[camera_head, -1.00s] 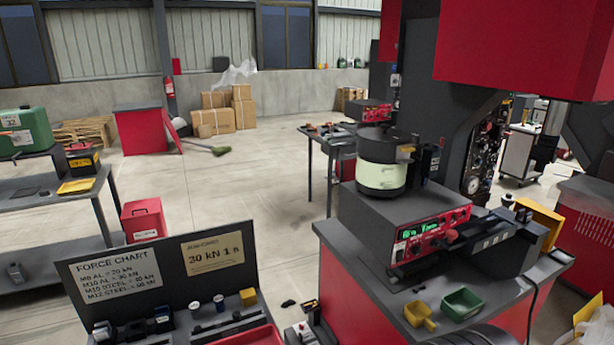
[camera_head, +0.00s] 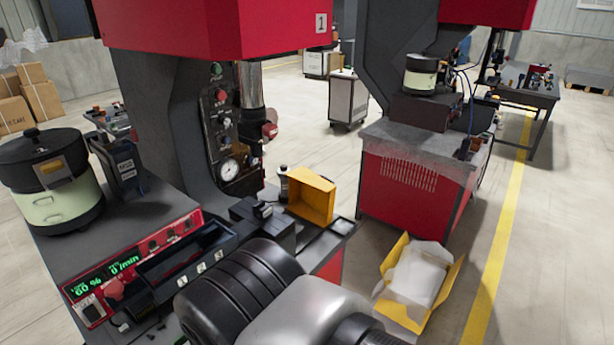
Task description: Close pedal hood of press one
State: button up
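Press one (camera_head: 175,30) stands at upper left, with a red head marked "1" above a dark grey frame. Its control panel (camera_head: 226,135) has a round gauge and a green button. I cannot make out a pedal or a pedal hood at its foot. The floor there is hidden behind the bench and my own black and silver arm at the bottom of the view. My gripper is not visible.
A bowl feeder (camera_head: 45,200) stands at left behind a red control box reading "60 %". An orange-yellow bin (camera_head: 312,196) sits at the bench's right end. A yellow open-flapped box (camera_head: 458,278) holding white material lies on the floor. Floor beyond the yellow line (camera_head: 497,250) is clear.

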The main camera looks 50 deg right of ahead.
aim_at(312, 196)
jog(key=l, duration=0.4)
jog(key=k+l+u, duration=0.1)
jog(key=l, duration=0.35)
jog(key=k+l, duration=0.1)
jog(key=l, duration=0.3)
jog(key=k+l+u, duration=0.15)
jog(key=l, duration=0.7)
jog(key=k+l+u, duration=0.1)
jog(key=l, duration=0.3)
jog(key=k+l, duration=0.15)
jog(key=l, duration=0.25)
jog(key=k+l, duration=0.1)
jog(key=l, duration=0.8)
jog(key=k+l+u, duration=0.1)
jog(key=l, duration=0.35)
jog(key=k+l, duration=0.15)
jog(key=l, duration=0.3)
jog(key=i+j+z, duration=0.1)
jog(key=j+z, duration=0.25)
jog(key=j, duration=0.35)
jog(key=z, duration=1.15)
